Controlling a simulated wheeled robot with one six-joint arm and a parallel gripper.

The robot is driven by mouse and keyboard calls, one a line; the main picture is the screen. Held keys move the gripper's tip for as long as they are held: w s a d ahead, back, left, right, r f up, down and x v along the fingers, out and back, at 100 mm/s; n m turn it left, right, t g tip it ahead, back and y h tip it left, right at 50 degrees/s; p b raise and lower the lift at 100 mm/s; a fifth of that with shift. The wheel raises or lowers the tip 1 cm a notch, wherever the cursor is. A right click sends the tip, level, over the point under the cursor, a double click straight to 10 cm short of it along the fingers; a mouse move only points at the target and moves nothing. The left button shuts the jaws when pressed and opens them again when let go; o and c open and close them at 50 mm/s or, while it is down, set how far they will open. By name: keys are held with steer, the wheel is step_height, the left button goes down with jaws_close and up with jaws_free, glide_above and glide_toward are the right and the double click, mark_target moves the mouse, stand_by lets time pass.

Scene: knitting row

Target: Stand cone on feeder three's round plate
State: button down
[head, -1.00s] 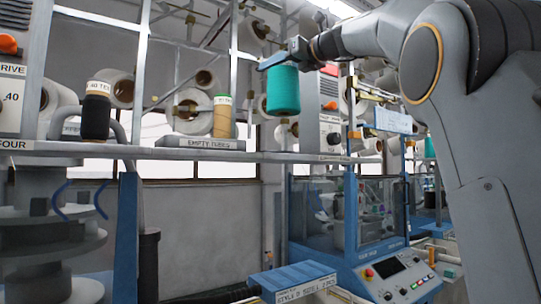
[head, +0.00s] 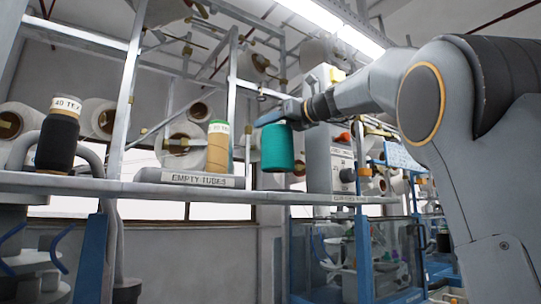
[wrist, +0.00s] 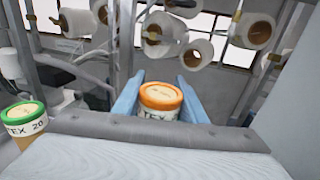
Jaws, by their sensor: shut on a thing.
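A teal yarn cone (head: 277,148) hangs upright in my gripper (head: 277,117), right of the empty-tubes tray and above the shelf line in the head view. In the wrist view my gripper (wrist: 160,92) has its two blue fingers on either side of the cone's orange-rimmed top (wrist: 160,97), which has a white label with "TEX" on it. The cone's lower part is hidden there. I cannot make out feeder three's round plate in either view. A grey unit with an orange knob (head: 332,158) stands behind and right of the cone; its shelf label is too small to read.
The shelf (head: 110,188) carries a black cone (head: 57,143) at left and the "EMPTY TUBES" tray (head: 200,180). A tan cone (head: 217,150) stands there, also seen in the wrist view (wrist: 22,125). A glazed machine (head: 350,255) sits below.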

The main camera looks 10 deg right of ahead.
mark_target(289, 136)
steer(key=shift+f, duration=2.85)
steer(key=c, duration=1.1)
jaws_free()
steer(key=shift+s+d, duration=0.1)
steer(key=b+v, duration=0.3)
steer(key=v, duration=0.8)
steer(key=shift+s+d+b, duration=0.15)
steer(key=shift+s+b, duration=0.05)
steer(key=shift+b, duration=0.15)
steer(key=shift+s, duration=0.15)
